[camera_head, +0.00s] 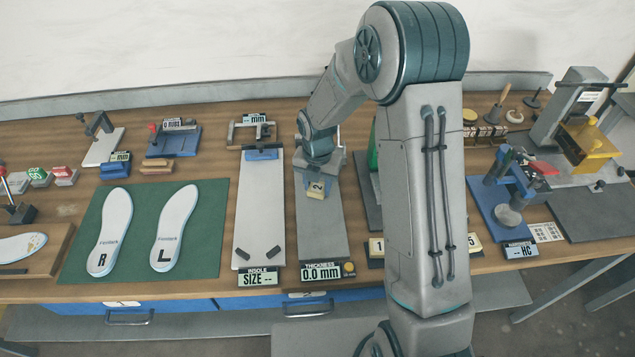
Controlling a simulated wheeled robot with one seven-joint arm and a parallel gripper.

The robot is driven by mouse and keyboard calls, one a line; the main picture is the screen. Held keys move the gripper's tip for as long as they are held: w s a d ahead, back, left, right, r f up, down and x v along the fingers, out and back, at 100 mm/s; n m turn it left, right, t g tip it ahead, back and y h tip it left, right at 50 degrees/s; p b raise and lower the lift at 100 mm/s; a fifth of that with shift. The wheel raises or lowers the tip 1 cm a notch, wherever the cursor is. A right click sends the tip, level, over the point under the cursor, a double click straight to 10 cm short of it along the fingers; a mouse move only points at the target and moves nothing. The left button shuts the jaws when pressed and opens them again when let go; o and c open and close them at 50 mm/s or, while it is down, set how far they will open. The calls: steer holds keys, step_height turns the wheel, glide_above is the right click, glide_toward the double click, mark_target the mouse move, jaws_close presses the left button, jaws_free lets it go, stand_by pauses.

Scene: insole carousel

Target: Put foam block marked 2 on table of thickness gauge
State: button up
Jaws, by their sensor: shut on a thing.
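The foam block marked 2 (316,187) is a small cream block with its number facing the camera. My gripper (318,174) is shut on it, seen from behind and above, with the fingers mostly hidden by the wrist. The thickness gauge is a long grey plate (321,233) with a display reading 0.0 mm (321,271) at its front end. The block is over the rear part of this plate. I cannot tell whether it touches the plate. The gauge's rear is mostly hidden behind my wrist.
The insole size board (259,212) stands close on the left. A green mat (212,240) with two insoles lies further left. My arm hides much of the area right of the gauge, where blocks marked 1 (376,246) and 5 (473,243) partly show. The gauge plate's front part is bare.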

steer(key=shift+f, duration=0.2)
steer(key=o, duration=0.9)
steer(key=shift+r, duration=0.1)
